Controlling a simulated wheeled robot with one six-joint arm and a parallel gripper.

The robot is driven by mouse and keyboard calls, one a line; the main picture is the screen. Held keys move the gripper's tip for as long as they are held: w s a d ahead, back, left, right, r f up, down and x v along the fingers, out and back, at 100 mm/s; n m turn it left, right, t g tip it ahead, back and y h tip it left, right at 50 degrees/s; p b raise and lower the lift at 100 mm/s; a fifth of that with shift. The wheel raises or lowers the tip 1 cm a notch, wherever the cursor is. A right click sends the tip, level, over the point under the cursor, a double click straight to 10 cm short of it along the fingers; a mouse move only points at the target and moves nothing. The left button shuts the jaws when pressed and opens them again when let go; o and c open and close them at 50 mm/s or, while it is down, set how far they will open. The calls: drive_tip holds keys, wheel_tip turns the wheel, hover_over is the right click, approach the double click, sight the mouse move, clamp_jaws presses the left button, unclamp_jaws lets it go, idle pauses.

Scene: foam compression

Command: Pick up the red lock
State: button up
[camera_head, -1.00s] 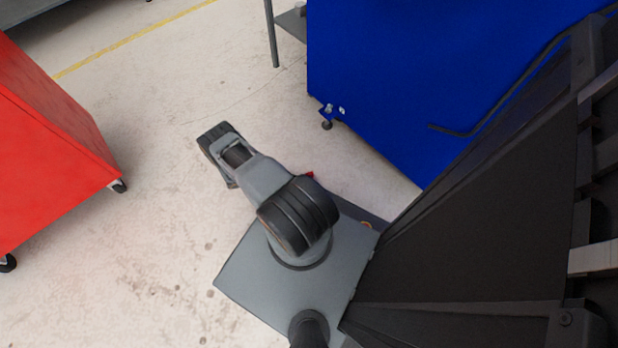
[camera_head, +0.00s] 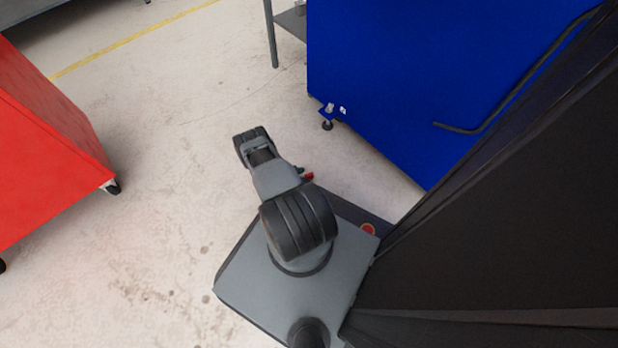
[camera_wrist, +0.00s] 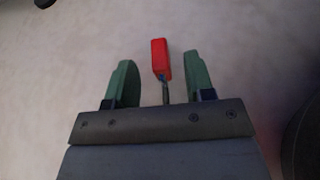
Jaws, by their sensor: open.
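The red lock (camera_wrist: 161,58) shows in the wrist view, with its red body away from me and its thin shackle toward my palm. My gripper (camera_wrist: 158,66) is open, with one green finger on each side of the lock. A gap shows between the lock and the left finger; the right finger is closer, and I cannot tell if it touches. In the head view a small red patch (camera_head: 308,175) shows beside my arm and may be the lock; my fingers are not clear there.
A blue cabinet (camera_head: 390,80) stands at the upper right, near my arm. A red cabinet (camera_head: 45,150) on casters stands at the left. Pale concrete floor (camera_head: 170,150) lies open between them. A grey table leg (camera_head: 271,35) stands at the top.

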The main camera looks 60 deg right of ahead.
sight(306, 175)
drive_tip(key=shift+b+x, duration=0.4)
drive_tip(key=shift+x, duration=1.35)
drive_tip(key=shift+c, duration=0.2)
clamp_jaws()
